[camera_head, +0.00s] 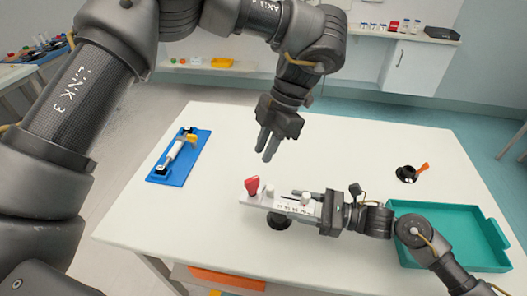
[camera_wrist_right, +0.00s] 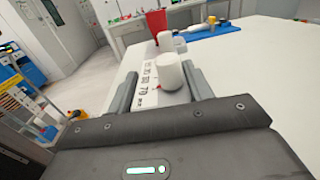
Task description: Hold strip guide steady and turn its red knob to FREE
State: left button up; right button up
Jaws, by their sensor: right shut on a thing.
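The strip guide (camera_head: 272,202) is a pale bar with printed marks, above the near middle of the white table. Its red knob (camera_head: 252,186) stands at the bar's left end and also shows at the far end in the right wrist view (camera_wrist_right: 156,22). A white post (camera_wrist_right: 170,72) rises from the bar near my right fingers. My right gripper (camera_head: 300,203) is shut on the strip guide from the right, a finger along each side. My left gripper (camera_head: 266,156) points down, empty, fingers a little apart, above and beyond the bar. The FREE mark is not readable.
A black round base (camera_head: 280,222) shows under the bar. A blue tray (camera_head: 160,178) with a white and yellow tool lies at left. A teal tray (camera_head: 455,228) is at right, below a black round part with an orange handle (camera_head: 408,172). The table's far middle is clear.

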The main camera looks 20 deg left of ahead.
jog(key=o, duration=1.3)
jog(key=d, duration=1.1)
jog(key=shift+w+d, duration=0.15)
jog(key=shift+w, duration=0.05)
jog(key=shift+d, duration=0.3)
